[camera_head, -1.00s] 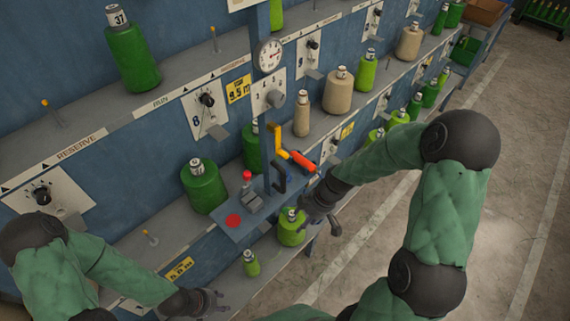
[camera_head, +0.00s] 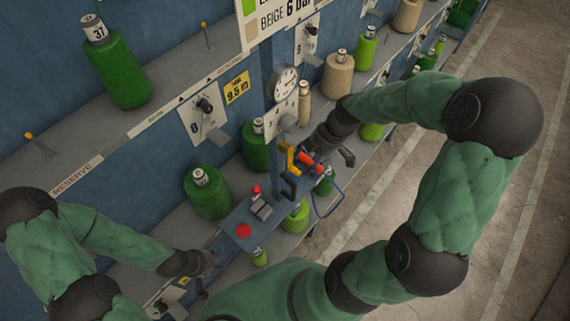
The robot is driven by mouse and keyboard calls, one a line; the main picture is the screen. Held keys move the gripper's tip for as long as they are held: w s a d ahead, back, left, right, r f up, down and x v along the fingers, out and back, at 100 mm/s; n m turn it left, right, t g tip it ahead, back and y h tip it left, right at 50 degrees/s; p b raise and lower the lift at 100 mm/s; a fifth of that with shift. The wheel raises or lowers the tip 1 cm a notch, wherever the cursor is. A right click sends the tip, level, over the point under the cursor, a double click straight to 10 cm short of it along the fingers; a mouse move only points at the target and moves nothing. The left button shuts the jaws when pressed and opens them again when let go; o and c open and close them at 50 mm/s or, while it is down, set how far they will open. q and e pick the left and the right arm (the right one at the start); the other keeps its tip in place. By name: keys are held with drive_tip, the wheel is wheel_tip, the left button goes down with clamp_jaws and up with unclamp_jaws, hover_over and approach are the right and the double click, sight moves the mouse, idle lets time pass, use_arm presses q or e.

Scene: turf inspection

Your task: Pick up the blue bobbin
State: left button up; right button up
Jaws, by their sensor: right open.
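I see no blue bobbin; the bobbins in view are green or beige. A large green bobbin (camera_head: 206,193) and a smaller green bobbin (camera_head: 295,218) stand on the lower shelf around the small blue stand. My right gripper (camera_head: 328,160) is open at the red-orange tool (camera_head: 311,162) on the stand's yellow bracket (camera_head: 290,158). It overlaps the tool in the view; I cannot tell whether they touch. My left gripper (camera_head: 207,272) is low at the left, near the lower shelf, apart from the bobbins. Its fingers are too dark and small to read.
The blue stand (camera_head: 236,217) carries a red button (camera_head: 243,230) and juts out from the rack, with a round gauge (camera_head: 285,82) above. A blue hose (camera_head: 330,205) loops beside it. Thin pegs (camera_head: 207,38) rise from the shelves. Open floor (camera_head: 390,225) lies right.

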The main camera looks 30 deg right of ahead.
sight(293, 175)
drive_tip(key=x, duration=1)
drive_tip(key=shift+a+f, duration=0.1)
drive_tip(key=shift+f, duration=0.25)
drive_tip(key=c, duration=1)
